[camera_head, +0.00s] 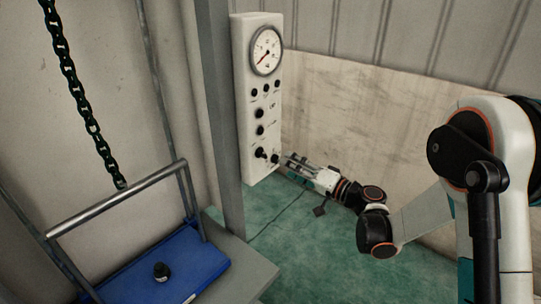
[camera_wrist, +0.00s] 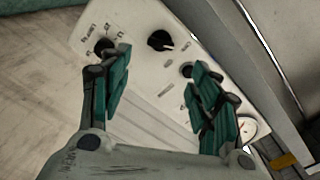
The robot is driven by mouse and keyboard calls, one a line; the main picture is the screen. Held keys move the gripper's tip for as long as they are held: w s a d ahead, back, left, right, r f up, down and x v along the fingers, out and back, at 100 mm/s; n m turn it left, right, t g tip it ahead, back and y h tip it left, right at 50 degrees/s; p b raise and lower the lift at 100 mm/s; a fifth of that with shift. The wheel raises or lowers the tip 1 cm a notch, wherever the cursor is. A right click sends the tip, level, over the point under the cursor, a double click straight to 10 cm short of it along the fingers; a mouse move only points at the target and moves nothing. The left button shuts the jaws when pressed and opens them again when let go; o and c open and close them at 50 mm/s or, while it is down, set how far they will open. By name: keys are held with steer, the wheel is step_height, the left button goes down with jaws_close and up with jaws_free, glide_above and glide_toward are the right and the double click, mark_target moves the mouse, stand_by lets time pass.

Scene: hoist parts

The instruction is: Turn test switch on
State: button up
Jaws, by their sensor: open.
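The white control panel (camera_head: 243,100) stands upright on the grey post, with several black knobs and small labels. The labels are too small to read, so I cannot tell which knob is the test switch. Two knobs sit at its bottom: a left knob (camera_head: 260,153) and a right knob (camera_head: 275,158). My gripper (camera_head: 288,160) is open just in front of the right one. In the wrist view, my gripper's teal fingers (camera_wrist: 158,62) are spread before the panel. One knob (camera_wrist: 104,46) is by the left fingertip, another (camera_wrist: 160,40) lies beyond the gap, and a third (camera_wrist: 187,70) is by the right fingertip.
A round gauge (camera_head: 266,50) tops the panel. The grey post (camera_head: 220,110) stands close on its left. A blue platform (camera_head: 190,265) with a metal rail (camera_head: 118,200) and a hanging chain (camera_head: 85,105) is at left.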

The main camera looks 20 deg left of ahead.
mark_target(262, 154)
steer(key=b+x, duration=0.1)
steer(key=x, duration=0.9)
steer(key=shift+a+b, duration=0.2)
steer(key=shift+b, duration=0.15)
steer(key=c, duration=1.1)
